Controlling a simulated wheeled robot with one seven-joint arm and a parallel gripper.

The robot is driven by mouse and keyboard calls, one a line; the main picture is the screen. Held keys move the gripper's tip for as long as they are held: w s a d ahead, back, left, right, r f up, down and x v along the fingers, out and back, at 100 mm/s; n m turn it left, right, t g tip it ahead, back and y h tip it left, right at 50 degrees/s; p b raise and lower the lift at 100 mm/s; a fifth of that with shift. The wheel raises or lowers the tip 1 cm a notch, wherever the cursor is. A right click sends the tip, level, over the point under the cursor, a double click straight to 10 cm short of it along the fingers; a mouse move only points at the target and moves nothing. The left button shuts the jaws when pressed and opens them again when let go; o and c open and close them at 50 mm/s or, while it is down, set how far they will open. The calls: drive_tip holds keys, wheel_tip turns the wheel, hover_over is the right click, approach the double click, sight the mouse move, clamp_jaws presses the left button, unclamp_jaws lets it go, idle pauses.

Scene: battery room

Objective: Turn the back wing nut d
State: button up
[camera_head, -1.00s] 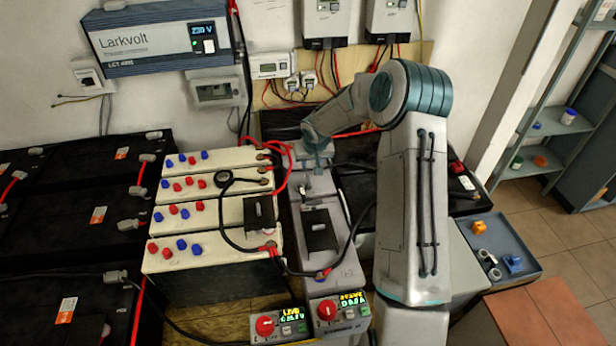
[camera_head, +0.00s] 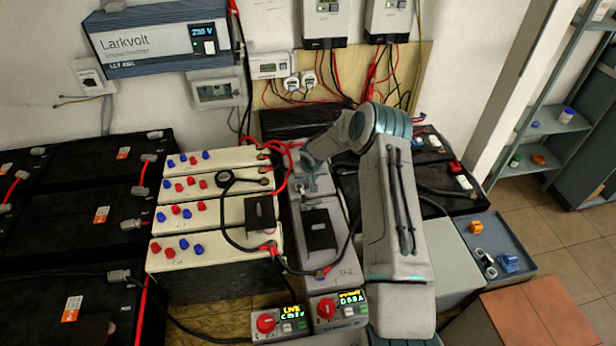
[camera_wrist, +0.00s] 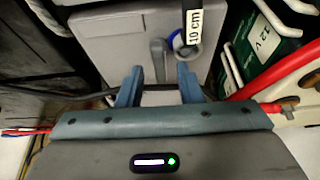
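My gripper (camera_wrist: 159,88) has its two blue-grey fingers apart, with nothing seen between the tips. In the head view my gripper (camera_head: 308,187) is low over the back part of the narrow grey unit (camera_head: 345,278). In the wrist view, a small grey upright piece (camera_wrist: 158,58), possibly the back wing nut, stands just beyond and between the fingertips on a grey surface (camera_wrist: 120,40). A blue-rimmed round part (camera_wrist: 178,41) is beside it on the right. Its lower end is hidden, and I cannot tell whether a finger touches it. In the head view my gripper hides this spot.
White batteries (camera_head: 205,214) with red and blue caps stand left of the grey unit, with red and black cables close by. A black box (camera_head: 318,230) sits on the unit nearer the front. A dark strip marked 10 cm (camera_wrist: 194,27) hangs into the wrist view.

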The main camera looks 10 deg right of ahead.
drive_tip(key=shift+w+f, duration=0.1)
drive_tip(key=shift+f, duration=0.1)
clamp_jaws()
drive_tip(key=shift+n, duration=0.3)
drive_tip(key=n+y+b, duration=0.1)
drive_tip(key=n+b, duration=0.1)
drive_tip(key=n, duration=0.1)
drive_tip(key=n+y+b, duration=0.1)
drive_tip(key=n+b, duration=0.1)
drive_tip(key=n, duration=0.1)
drive_tip(key=shift+d+f+g+y, duration=0.15)
drive_tip(key=shift+f+g+y, duration=0.05)
drive_tip(key=shift+g+y, duration=0.1)
drive_tip(key=n+g+b, duration=0.1)
drive_tip(key=n+b, duration=0.2)
drive_tip(key=n+y+b, duration=0.1)
drive_tip(key=n+b, duration=0.2)
drive_tip(key=shift+w+g+y, duration=0.1)
drive_tip(key=shift+g+y, duration=0.2)
drive_tip(key=shift+g, duration=0.1)
drive_tip(key=shift+r+n+g+b, duration=0.1)
drive_tip(key=shift+n+g+b, duration=0.4)
drive_tip(key=shift+n+b, duration=0.65)
drive_tip(key=shift+r+n+g+b, duration=0.1)
drive_tip(key=shift+n+g+b, duration=0.5)
drive_tip(key=shift+n, duration=0.95)
